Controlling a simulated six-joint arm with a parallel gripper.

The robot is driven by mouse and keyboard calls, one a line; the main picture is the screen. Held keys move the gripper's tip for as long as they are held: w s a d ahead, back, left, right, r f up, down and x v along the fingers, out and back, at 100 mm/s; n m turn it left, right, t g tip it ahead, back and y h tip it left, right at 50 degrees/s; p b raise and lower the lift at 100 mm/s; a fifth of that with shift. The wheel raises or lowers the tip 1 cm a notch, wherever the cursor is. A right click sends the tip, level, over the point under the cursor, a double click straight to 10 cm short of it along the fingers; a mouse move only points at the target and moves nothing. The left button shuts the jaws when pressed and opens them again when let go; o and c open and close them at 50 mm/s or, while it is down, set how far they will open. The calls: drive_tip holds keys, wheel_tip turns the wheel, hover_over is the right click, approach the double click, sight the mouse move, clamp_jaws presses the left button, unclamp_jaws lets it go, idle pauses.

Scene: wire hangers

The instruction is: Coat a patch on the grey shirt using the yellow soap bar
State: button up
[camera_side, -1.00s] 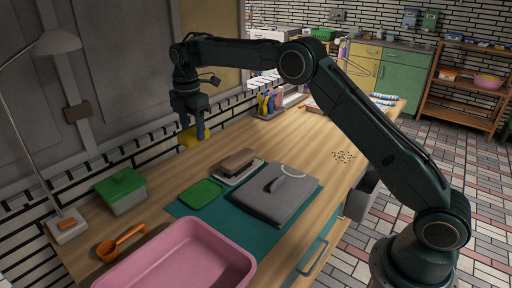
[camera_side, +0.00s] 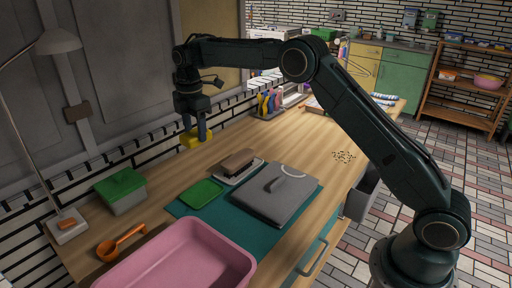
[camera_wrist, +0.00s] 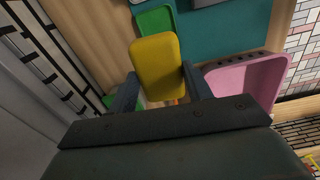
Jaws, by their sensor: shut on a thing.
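The grey shirt (camera_side: 275,198) lies folded on the teal mat (camera_side: 238,226) on the wooden counter. Part of it, possibly a sleeve or collar, shows as a raised strip on top. The yellow soap bar (camera_side: 190,139) is between the fingers of my gripper (camera_side: 194,133), in the air near the wall, behind and left of the shirt. In the wrist view the soap bar (camera_wrist: 158,68) sits between both fingers, and my gripper (camera_wrist: 160,92) is shut on it. The shirt is not clearly visible in the wrist view.
A pink basin (camera_side: 232,246), an orange scoop (camera_side: 112,246), a green-lidded box (camera_side: 124,194) and a lamp (camera_side: 60,42) stand at left. The counter right of the shirt has free room.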

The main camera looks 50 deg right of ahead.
drive_tip(key=s+d+f+m, duration=0.45)
drive_tip(key=s+m, duration=0.25)
drive_tip(key=m, duration=0.2)
drive_tip(key=s+d+f+m, duration=0.4)
drive_tip(key=s+d+m, duration=0.15)
drive_tip(key=m, duration=0.25)
drive_tip(key=shift+s+a+f, duration=0.15)
drive_tip(key=shift+f, duration=1.8)
drive_tip(key=shift+s+a+f, duration=0.15)
drive_tip(key=shift+f, duration=1.8)
drive_tip(key=shift+d+f, duration=0.2)
drive_tip(key=shift+d, duration=5.1)
drive_tip(key=shift+a, duration=5.1)
drive_tip(key=shift+a+r, duration=0.15)
drive_tip(key=shift+a, duration=0.1)
wheel_tip(320, 180, up, 8)
drive_tip(key=shift+w, duration=0.1)
